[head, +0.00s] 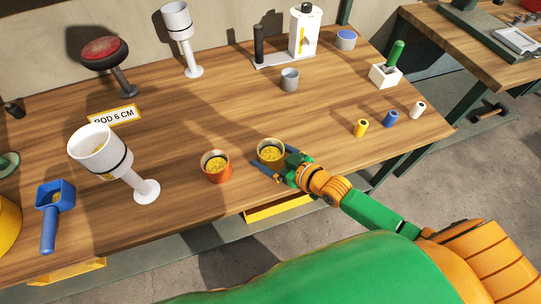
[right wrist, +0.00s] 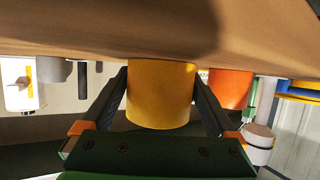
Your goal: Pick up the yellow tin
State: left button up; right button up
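The yellow tin (head: 271,150) stands on the wooden table near its front edge, with yellow contents visible in its open top. In the right wrist view the yellow tin (right wrist: 161,95) fills the space between the two fingers. My right gripper (head: 268,166) is at the tin, with one finger on either side. In the right wrist view my right gripper (right wrist: 161,98) has its fingers spread about the tin's width; whether they touch its sides is not clear. My left gripper does not show.
An orange tin (head: 216,167) stands close to the left of the yellow tin. A white funnel stand (head: 147,190) and a blue scoop (head: 55,196) are farther left. A grey cup (head: 290,79) is behind. Small yellow (head: 360,128), blue (head: 390,119) and white cylinders (head: 418,110) stand to the right.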

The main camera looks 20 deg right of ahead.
aim_at(261, 145)
jog(key=shift+s, duration=0.1)
jog(key=c, duration=1.1)
jog(key=shift+r, duration=0.15)
jog(key=shift+r, duration=0.3)
notch_tip(261, 145, up, 3)
jog(key=shift+a+r+p, duration=0.1)
jog(key=shift+a+p, duration=0.05)
jog(key=shift+p, duration=0.65)
jog(key=s+r, duration=0.1)
jog(key=a+r+p, duration=0.1)
jog(key=s+a+r, duration=0.1)
jog(key=r, duration=0.1)
jog(key=shift+s+a, duration=0.1)
jog(key=shift+s, duration=0.25)
jog(key=shift+c, duration=0.2)
jog(key=s+a+r, duration=0.1)
jog(key=s+a, duration=0.1)
jog(key=s+a+r, duration=0.2)
jog(key=s, duration=0.1)
jog(key=s+a+r, duration=0.2)
jog(key=shift+s+a, duration=0.3)
jog(key=shift+s, duration=0.05)
